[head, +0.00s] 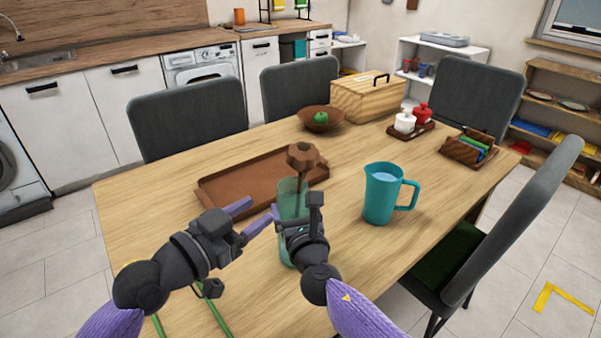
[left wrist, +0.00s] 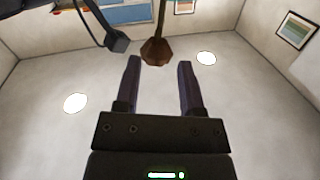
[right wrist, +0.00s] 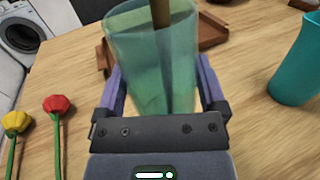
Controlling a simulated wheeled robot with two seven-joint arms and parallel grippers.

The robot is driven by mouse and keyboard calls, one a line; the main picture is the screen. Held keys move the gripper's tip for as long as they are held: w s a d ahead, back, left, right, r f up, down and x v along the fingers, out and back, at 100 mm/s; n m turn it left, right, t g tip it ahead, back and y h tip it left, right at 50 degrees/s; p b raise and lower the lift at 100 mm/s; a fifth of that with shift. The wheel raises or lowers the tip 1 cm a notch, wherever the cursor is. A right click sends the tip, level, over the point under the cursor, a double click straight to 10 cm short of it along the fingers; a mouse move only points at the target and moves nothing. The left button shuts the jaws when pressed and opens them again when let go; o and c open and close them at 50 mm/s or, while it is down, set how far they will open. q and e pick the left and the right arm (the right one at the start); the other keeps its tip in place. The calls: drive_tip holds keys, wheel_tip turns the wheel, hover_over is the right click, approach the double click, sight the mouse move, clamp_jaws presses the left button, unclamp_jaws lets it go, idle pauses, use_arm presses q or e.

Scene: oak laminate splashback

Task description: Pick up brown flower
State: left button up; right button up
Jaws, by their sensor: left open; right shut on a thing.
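The brown flower (head: 303,157) stands upright in the translucent green vase (head: 291,192), its bloom above the rim. My right gripper (head: 292,218) is shut on the vase; in the right wrist view its fingers lie on both sides of the vase (right wrist: 150,65), with the brown stem (right wrist: 161,14) inside. My left gripper (head: 251,214) is open and empty, to the left of the vase and apart from the flower. In the left wrist view the bloom (left wrist: 157,50) appears beyond and between the open fingertips.
A brown tray (head: 225,194) lies behind the vase. A teal pitcher (head: 380,195) stands to the right. Red (right wrist: 57,104) and yellow (right wrist: 15,122) flowers lie left of the vase. A bowl (head: 320,119), wooden box (head: 367,98) and jars stand farther back.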

sight(300, 192)
use_arm(q)
drive_tip(key=x, duration=1.1)
drive_tip(key=shift+w+d, duration=0.15)
drive_tip(key=shift+w, duration=0.25)
clamp_jaws()
